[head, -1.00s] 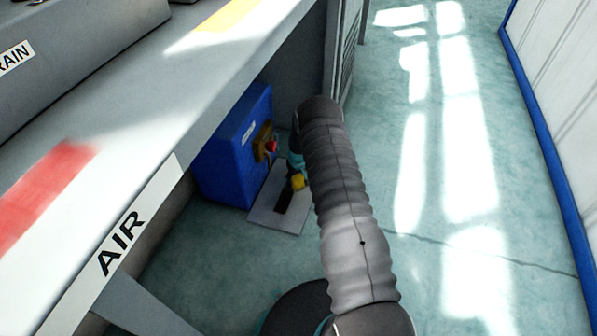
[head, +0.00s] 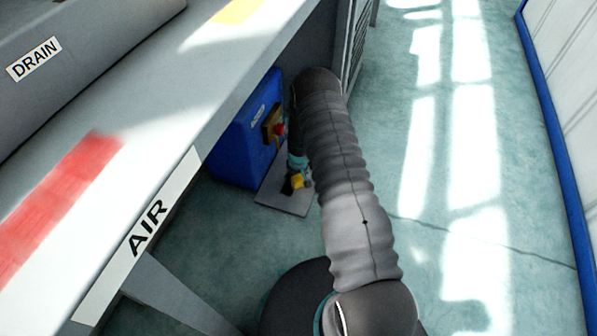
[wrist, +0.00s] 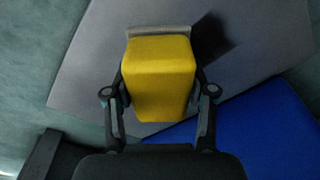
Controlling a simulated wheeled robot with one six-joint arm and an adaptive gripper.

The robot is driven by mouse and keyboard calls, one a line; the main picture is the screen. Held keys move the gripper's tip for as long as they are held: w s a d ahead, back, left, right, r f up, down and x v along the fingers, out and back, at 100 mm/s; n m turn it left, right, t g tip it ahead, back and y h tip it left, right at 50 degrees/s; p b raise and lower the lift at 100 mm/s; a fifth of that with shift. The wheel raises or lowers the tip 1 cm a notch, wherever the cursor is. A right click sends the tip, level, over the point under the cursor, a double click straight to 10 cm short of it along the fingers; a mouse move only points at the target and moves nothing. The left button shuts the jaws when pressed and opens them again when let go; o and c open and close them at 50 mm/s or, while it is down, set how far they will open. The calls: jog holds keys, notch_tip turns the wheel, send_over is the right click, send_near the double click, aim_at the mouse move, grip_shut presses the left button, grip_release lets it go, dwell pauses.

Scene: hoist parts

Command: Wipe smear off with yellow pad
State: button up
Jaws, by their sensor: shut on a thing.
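My gripper (wrist: 160,92) is shut on the yellow pad (wrist: 158,75), with a finger on each side of it. A pale grey strip shows along the pad's far edge. The pad is over the grey plate (wrist: 90,85); I cannot tell whether it touches. The dark smear (wrist: 210,38) shows on the plate just beyond the pad to the right, partly hidden by the pad and perhaps mixed with shadow. In the head view, the yellow pad (head: 297,181) is low over the plate (head: 268,200), below my arm, with a small dark patch at its left.
A blue box (head: 235,150) with a red and yellow switch (head: 275,128) stands beside the plate, under the grey bench (head: 150,120). A bench leg (head: 185,295) slants down at the front. Open floor (head: 420,180) lies to the right, up to a blue-edged white panel (head: 570,110).

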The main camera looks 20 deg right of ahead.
aim_at(290, 195)
jog(key=shift+s+a, duration=0.6)
jog(key=shift+s, duration=0.25)
jog(key=shift+s+a, duration=0.6)
jog(key=shift+s, duration=0.2)
jog(key=shift+s+a, duration=0.6)
jog(key=shift+s, duration=0.25)
jog(key=shift+s+a+r+b, duration=0.1)
jog(key=shift+s+a+b, duration=0.25)
jog(key=shift+s, duration=0.15)
